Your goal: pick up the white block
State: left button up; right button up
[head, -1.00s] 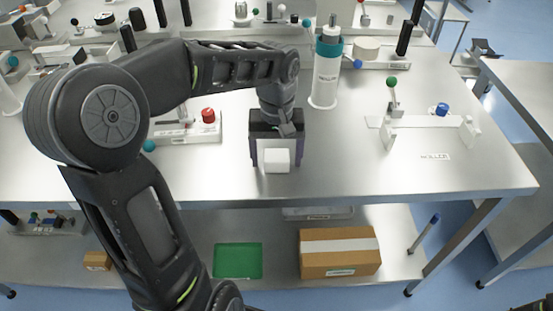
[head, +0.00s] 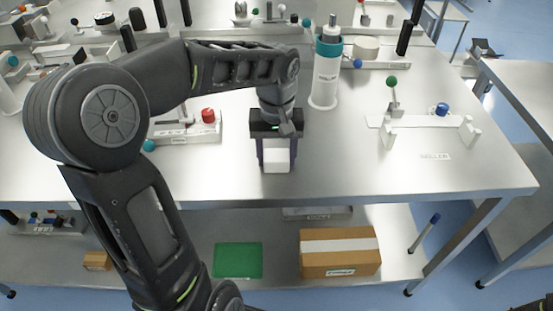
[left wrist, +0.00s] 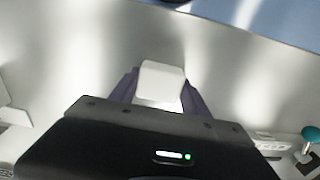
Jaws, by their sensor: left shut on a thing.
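The white block (head: 276,160) is at the front part of the steel bench (head: 350,182) in the head view. My left gripper (head: 276,158) points down at it, with its purple fingers closed against the block's two sides. In the left wrist view the block (left wrist: 160,82) sits between the fingertips (left wrist: 160,92). I cannot tell whether the block's underside touches the bench. My right gripper is not identifiable; only a dark piece shows at the lower right corner of the head view.
A white cylinder with a teal collar (head: 325,80) stands behind and right of the gripper. A fixture with a red knob (head: 208,116) is to the left. A white bracket with a green ball lever (head: 393,100) is to the right. The bench front between is clear.

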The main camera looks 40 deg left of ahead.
aim_at(276, 155)
pick_arm(q)
jog(key=shift+c, duration=1.3)
jog(key=shift+r, duration=0.1)
notch_tip(276, 155, up, 10)
jog(key=shift+f+p, duration=0.1)
jog(key=shift+p, duration=0.4)
